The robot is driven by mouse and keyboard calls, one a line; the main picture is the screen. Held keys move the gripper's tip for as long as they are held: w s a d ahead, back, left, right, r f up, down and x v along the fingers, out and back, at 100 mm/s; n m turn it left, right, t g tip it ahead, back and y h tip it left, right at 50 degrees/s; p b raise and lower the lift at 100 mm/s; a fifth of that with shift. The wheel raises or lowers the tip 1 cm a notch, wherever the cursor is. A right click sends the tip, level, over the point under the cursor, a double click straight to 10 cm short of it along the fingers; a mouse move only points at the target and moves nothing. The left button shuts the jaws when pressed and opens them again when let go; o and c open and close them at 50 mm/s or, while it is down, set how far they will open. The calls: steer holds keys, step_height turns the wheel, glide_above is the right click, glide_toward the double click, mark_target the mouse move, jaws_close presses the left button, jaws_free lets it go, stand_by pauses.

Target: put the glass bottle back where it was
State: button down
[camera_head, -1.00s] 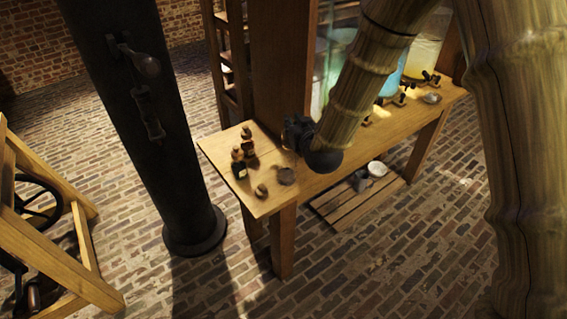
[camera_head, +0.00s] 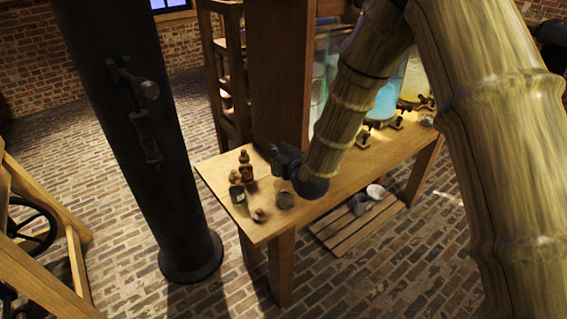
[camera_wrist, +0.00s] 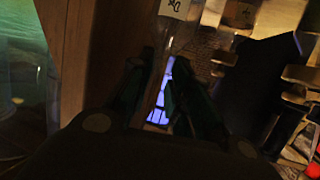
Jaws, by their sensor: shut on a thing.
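My gripper (camera_head: 279,160) is above the left part of the wooden bench (camera_head: 213,174), its fingers pointing left. In the wrist view, my gripper (camera_wrist: 168,85) is shut on what looks like a clear glass bottle (camera_wrist: 161,98). A pale paper label with dark writing (camera_wrist: 175,8) shows at the top edge there. In the head view the held bottle is hidden or too dark to make out. To the left of my gripper stand an amber bottle (camera_head: 246,172) and a dark bottle with a pale label (camera_head: 237,194).
A small round thing (camera_head: 259,215) and a small grey dish or jar (camera_head: 285,199) are near the bench's front edge. A wooden post (camera_head: 281,80) rises behind my gripper. Large glass jars (camera_head: 386,100) stand to the right. A dark column (camera_head: 150,190) stands left of the bench.

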steer(key=shift+f, duration=1.9)
steer(key=shift+f, duration=0.15)
steer(key=c, duration=1.3)
jaws_free()
steer(key=shift+r, duration=0.2)
steer(key=v, duration=1.2)
steer(key=shift+b, duration=0.3)
